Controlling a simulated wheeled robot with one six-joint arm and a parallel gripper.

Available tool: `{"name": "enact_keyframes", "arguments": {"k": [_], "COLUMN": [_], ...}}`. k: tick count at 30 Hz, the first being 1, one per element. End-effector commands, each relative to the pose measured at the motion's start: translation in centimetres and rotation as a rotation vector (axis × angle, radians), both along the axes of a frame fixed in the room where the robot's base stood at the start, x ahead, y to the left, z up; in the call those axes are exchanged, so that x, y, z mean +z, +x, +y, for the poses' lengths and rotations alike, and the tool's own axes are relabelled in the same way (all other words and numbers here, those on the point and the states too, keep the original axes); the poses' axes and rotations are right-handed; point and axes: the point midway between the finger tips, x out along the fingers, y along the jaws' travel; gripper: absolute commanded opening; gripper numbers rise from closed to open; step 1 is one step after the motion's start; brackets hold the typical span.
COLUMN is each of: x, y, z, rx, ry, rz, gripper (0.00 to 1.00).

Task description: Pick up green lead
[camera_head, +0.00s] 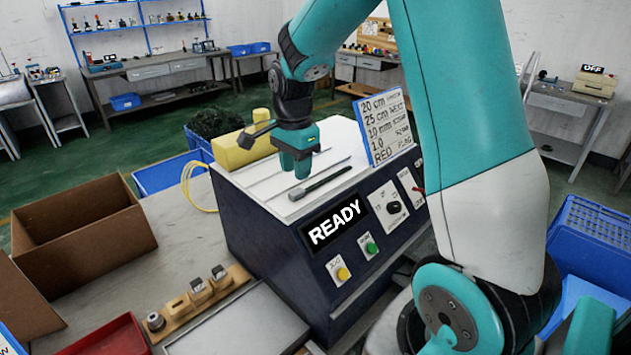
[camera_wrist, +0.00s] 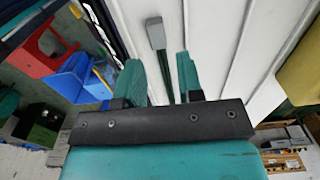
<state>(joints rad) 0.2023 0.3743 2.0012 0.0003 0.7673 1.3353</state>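A lead with a dark, greenish-grey cord and a grey plug end (camera_head: 320,183) lies on the white top (camera_head: 262,180) of a dark blue machine. Its plug end points left in the head view. My gripper (camera_head: 295,172) points down over that top, beside the lead in the head view. In the wrist view, my gripper (camera_wrist: 158,80) has its two teal fingers apart. The lead's grey plug (camera_wrist: 155,33) lies beyond the fingertips, and its cord runs into the gap between them. No contact with the fingers shows.
The machine front has a READY display (camera_head: 334,222), a green button (camera_head: 371,247) and a yellow button (camera_head: 342,272). A lettered sign (camera_head: 385,128) stands behind right. A yellow block (camera_head: 238,152) is close at left. A cardboard box (camera_head: 80,230) and wooden holder (camera_head: 195,303) stand farther left.

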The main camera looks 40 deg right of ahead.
Motion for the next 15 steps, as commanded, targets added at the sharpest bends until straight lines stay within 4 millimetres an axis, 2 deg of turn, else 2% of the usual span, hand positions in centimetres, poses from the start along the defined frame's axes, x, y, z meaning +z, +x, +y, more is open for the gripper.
{"name": "enact_keyframes", "arguments": {"k": [4, 12, 15], "x": [-0.9, -4.8, -5.4], "y": [-0.1, -0.4, -0.4], "z": [-0.1, -0.5, -0.5], "rx": [0.000, 0.001, 0.001], "ry": [0.001, 0.001, 0.001], "rz": [0.003, 0.003, 0.001], "gripper": [0.34, 0.34, 0.34]}}
